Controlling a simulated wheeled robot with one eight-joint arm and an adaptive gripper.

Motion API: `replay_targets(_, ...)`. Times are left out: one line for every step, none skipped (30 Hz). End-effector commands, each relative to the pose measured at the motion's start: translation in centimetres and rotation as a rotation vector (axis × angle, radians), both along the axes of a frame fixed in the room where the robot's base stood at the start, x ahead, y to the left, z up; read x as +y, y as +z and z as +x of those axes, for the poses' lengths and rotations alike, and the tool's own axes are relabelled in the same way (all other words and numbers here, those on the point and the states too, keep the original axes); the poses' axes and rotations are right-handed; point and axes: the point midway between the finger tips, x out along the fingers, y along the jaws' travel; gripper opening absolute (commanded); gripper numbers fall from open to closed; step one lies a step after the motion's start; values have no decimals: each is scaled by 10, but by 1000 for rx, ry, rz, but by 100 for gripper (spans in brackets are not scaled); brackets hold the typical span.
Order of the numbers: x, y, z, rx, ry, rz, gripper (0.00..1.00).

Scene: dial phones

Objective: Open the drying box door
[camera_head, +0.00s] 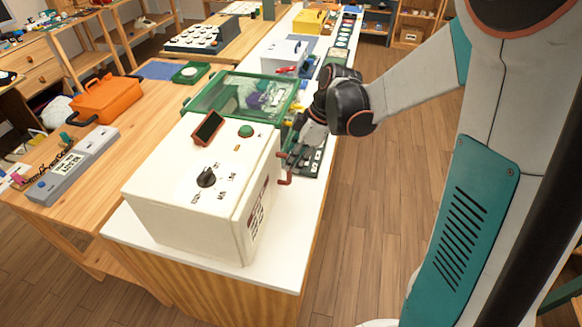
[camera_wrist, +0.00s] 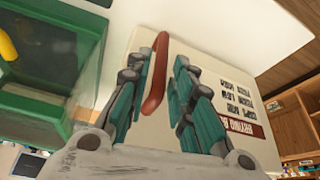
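The drying box (camera_head: 190,185) is a white case on the white counter, with a black dial, a green button and a small dark screen on top. Its door (camera_wrist: 215,60) with the printed label fills much of the wrist view and looks shut. The red door handle (camera_wrist: 156,75) is a curved bar; its end also shows in the head view (camera_head: 284,182). My gripper (camera_wrist: 168,80) is open, with the handle between its fingers. The handle is nearer the left finger in the wrist view; contact is unclear. In the head view my gripper (camera_head: 298,155) is partly hidden beside the box.
A green clear-lidded bin (camera_head: 240,95) stands right behind the box and shows at left in the wrist view. A dark tray lies beside my gripper. An orange case (camera_head: 107,98) and grey device (camera_head: 72,165) sit on the wooden table.

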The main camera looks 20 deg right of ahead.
Motion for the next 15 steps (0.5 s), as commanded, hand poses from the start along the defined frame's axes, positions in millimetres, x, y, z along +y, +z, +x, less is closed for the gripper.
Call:
replay_targets(3,-8,1,0,1,0,21)
replay_targets(4,-10,2,0,1,0,21)
replay_targets(5,-13,2,0,1,0,21)
replay_targets(6,-15,2,0,1,0,21)
replay_targets(6,-16,2,0,1,0,21)
replay_targets(7,-18,3,0,1,0,21)
replay_targets(7,-19,3,0,1,0,21)
replay_targets(7,-19,3,0,1,0,21)
replay_targets(8,-20,3,0,1,0,21)
replay_targets(8,-20,3,0,1,0,21)
replay_targets(8,-20,3,0,1,0,21)
replay_targets(8,-19,3,0,0,0,21)
replay_targets(8,-19,3,0,0,0,21)
replay_targets(8,-19,3,0,0,0,21)
replay_targets(8,-19,3,0,0,0,21)
